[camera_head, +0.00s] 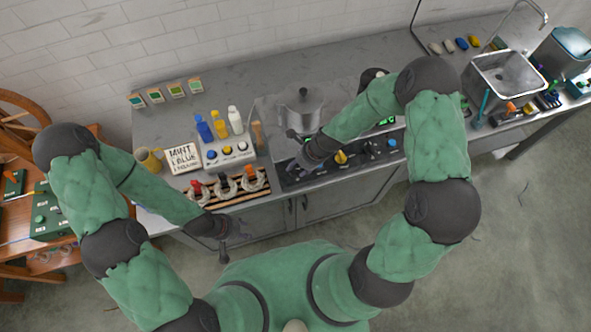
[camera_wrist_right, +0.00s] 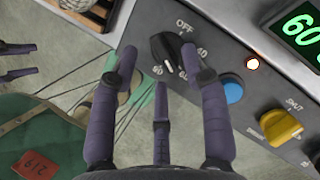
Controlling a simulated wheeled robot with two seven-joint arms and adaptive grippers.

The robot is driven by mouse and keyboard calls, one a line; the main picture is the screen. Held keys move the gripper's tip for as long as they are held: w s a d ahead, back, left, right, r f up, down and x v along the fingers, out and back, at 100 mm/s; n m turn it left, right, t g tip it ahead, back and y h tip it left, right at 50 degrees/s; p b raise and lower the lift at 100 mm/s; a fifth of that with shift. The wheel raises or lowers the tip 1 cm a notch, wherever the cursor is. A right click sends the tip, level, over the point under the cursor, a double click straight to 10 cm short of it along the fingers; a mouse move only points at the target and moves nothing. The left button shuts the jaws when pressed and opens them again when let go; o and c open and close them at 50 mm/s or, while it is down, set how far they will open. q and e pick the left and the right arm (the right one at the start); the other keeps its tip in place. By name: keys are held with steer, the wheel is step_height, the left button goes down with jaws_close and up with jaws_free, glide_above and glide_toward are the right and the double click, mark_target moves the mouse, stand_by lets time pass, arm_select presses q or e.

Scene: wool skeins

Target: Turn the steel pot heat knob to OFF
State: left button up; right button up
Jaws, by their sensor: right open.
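The black heat knob (camera_wrist_right: 168,52) is on the grey stove panel in the right wrist view, below the printed OFF. Its white mark points down, away from OFF, between numbers. The steel pot (camera_head: 300,110) stands on the stove behind the panel. My right gripper (camera_wrist_right: 157,68) is open, with fingertips at the knob's left and right and a third finger below; contact cannot be told. In the head view my right gripper (camera_head: 303,160) is over the panel's left part and hides the knob. My left gripper (camera_head: 222,243) hangs empty in front of the counter; its opening is unclear.
A blue button (camera_wrist_right: 231,90) and a yellow knob (camera_wrist_right: 281,127) sit right of the black knob. A rack of skeins (camera_head: 225,185) lies left of the stove. The sink (camera_head: 505,80) is far right.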

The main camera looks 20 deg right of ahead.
steer(key=shift+b+x, duration=0.3)
steer(key=shift+x, duration=0.9)
jaws_close()
steer(key=shift+w+d+r, duration=0.1)
steer(key=shift+w+r, duration=0.05)
steer(key=shift+w, duration=0.05)
